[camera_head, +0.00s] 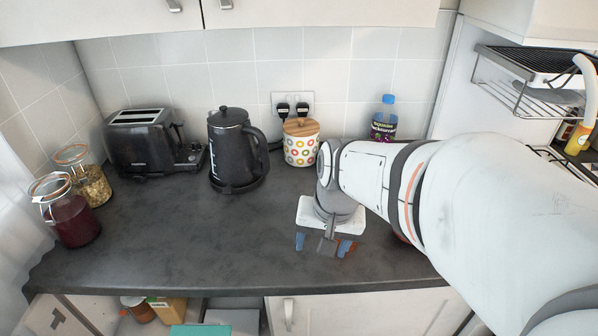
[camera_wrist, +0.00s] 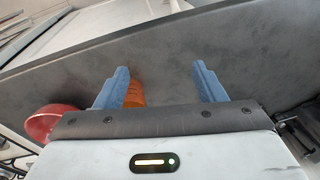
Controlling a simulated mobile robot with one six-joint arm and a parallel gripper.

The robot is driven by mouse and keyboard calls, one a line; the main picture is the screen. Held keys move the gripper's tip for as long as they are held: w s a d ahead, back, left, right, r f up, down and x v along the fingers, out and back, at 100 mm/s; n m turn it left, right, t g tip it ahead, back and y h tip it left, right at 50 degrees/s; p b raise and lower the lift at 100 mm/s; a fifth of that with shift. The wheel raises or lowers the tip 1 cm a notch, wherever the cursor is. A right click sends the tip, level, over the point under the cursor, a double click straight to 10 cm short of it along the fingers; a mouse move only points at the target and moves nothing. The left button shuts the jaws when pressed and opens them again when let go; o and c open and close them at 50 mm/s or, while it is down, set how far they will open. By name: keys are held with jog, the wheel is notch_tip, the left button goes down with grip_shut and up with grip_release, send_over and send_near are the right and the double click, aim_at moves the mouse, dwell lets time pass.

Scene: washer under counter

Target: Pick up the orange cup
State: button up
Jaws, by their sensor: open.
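The orange cup (camera_wrist: 134,92) shows in the wrist view, ribbed and partly hidden behind the left finger and the gripper body. It lies just inside the left finger, off-centre in the gap; I cannot tell whether they touch. My gripper (camera_wrist: 160,84) has its two blue fingers spread wide, with only counter visible between them further right. In the head view my gripper (camera_head: 326,246) points down over the front right of the dark counter.
A red bowl (camera_wrist: 52,122) lies left of the gripper in the wrist view. The dark counter (camera_head: 190,235) is clear at front left. A toaster (camera_head: 142,142), black kettle (camera_head: 236,150), dotted canister (camera_head: 301,143) and bottle (camera_head: 383,122) stand behind; glass jars (camera_head: 68,212) stand left.

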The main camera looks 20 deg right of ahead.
jog(key=o, duration=0.4)
jog(key=w+d+m+y+p, duration=0.2)
jog(key=w+d+m+p, duration=0.2)
jog(key=m, duration=0.6)
jog(key=shift+w+d+r+g, duration=0.2)
jog(key=shift+w+d+g, duration=0.1)
jog(key=shift+w+d, duration=0.85)
jog(key=w+d+f+m+y+p, duration=0.1)
jog(key=w+d+f+m+p, duration=0.15)
jog(key=d+m, duration=0.35)
jog(key=shift+m, duration=0.6)
jog(key=shift+x, duration=3.8)
